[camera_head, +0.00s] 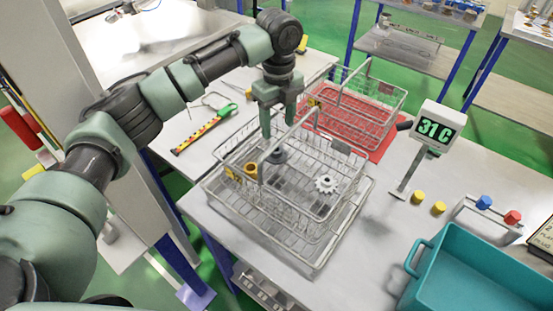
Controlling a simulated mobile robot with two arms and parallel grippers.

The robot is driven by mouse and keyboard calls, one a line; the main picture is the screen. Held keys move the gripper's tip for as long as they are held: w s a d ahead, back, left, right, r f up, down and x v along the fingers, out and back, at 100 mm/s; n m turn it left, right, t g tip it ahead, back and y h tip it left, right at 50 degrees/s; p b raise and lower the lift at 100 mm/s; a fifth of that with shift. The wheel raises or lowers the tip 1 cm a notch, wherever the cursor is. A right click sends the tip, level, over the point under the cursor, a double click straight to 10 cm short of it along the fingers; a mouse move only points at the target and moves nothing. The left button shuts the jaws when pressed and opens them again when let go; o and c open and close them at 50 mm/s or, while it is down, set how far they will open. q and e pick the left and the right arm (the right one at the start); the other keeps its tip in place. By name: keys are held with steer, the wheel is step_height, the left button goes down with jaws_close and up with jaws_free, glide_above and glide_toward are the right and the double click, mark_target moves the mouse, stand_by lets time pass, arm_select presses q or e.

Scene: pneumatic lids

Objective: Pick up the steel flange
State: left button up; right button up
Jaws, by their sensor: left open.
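My left gripper (278,122) comes down from above over the wire basket (318,228). Its two fingers point down and are apart. A grey round metal part, which looks like the steel flange (278,157), lies in the basket just below the fingertips, partly behind the basket's handle and wires. I cannot tell whether the fingertips touch it. A white gear (327,184) lies to its right in the same basket, and a yellow ring (250,169) to its left. My right gripper is not in view.
A second wire basket (365,98) stands on a red mat (345,138) behind. A 31 C display (438,125) stands to the right, near yellow knobs (418,197) and a teal bin (470,275). A level (203,130) lies on the left.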

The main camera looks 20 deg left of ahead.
mark_target(276, 153)
arm_select(q)
steer(key=shift+s+f+p, duration=0.1)
steer(key=shift+f+p, duration=0.2)
steer(key=shift+f, duration=0.45)
steer(key=f, duration=0.1)
steer(key=f+p, duration=0.1)
steer(key=f, duration=0.1)
steer(key=f+p, duration=0.1)
steer(key=f, duration=0.1)
steer(key=shift+s+a+f, duration=0.1)
steer(key=shift+a+f, duration=0.1)
steer(key=shift+a, duration=0.2)
steer(key=shift+f, duration=0.45)
jaws_close()
